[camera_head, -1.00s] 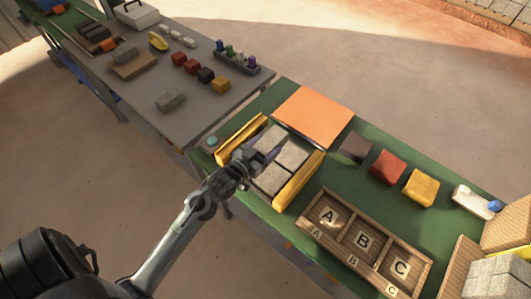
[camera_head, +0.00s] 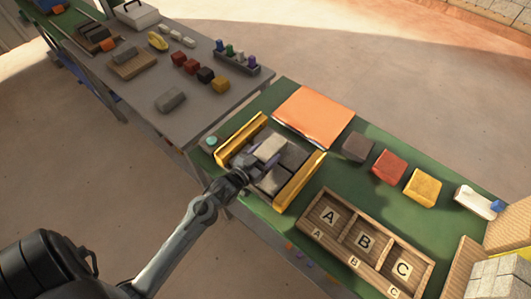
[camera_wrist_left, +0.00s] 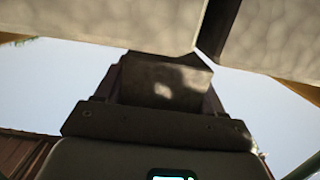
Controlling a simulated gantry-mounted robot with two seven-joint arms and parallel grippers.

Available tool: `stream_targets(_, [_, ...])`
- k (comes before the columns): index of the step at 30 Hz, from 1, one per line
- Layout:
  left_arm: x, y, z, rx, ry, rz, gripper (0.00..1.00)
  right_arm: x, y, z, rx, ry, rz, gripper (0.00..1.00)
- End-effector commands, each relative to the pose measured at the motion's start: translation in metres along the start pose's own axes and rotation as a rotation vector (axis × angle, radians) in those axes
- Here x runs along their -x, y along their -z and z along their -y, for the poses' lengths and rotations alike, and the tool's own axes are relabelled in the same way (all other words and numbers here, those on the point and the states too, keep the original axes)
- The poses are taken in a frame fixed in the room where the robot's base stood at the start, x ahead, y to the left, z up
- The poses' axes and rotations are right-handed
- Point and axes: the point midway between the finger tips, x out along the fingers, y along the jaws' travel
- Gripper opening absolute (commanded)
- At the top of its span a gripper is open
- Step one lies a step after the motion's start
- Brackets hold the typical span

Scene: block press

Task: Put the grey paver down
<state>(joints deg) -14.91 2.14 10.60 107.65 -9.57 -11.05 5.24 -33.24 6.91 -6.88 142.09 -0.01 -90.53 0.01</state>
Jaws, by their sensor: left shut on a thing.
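My left gripper (camera_head: 252,163) is over the left part of the yellow-railed press bed. It is shut on a grey paver (camera_wrist_left: 165,82), which shows in shadow between the fingers in the left wrist view. In the head view the gripper partly hides what it holds. Grey pavers lie between the two yellow rails (camera_head: 299,181), among them a dark one (camera_head: 294,157). Two pale blocks with a narrow gap fill the top of the wrist view. I cannot tell whether the held paver touches the bed. My right gripper is not in view.
An orange panel (camera_head: 314,116) lies behind the press. A wooden tray (camera_head: 318,240) marked A, B and C is at its right front. Dark, red (camera_head: 389,166) and yellow (camera_head: 422,187) blocks stand to the right. A grey side table (camera_head: 205,123) is at the back left.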

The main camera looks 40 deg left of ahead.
Motion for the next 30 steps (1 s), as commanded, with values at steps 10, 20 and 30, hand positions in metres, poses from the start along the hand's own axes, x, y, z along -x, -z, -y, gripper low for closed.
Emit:
stream_targets(10, [0.000, -0.003, 0.000, 0.000, 0.000, 0.000, 0.85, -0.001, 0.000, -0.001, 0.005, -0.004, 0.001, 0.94])
stream_targets(20, [0.000, -0.003, 0.000, 0.000, 0.000, 0.000, 0.94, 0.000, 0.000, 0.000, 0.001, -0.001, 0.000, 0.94])
stream_targets(30, [0.021, 0.009, 0.000, 0.000, 0.000, 0.002, 0.94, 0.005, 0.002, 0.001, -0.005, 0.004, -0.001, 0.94])
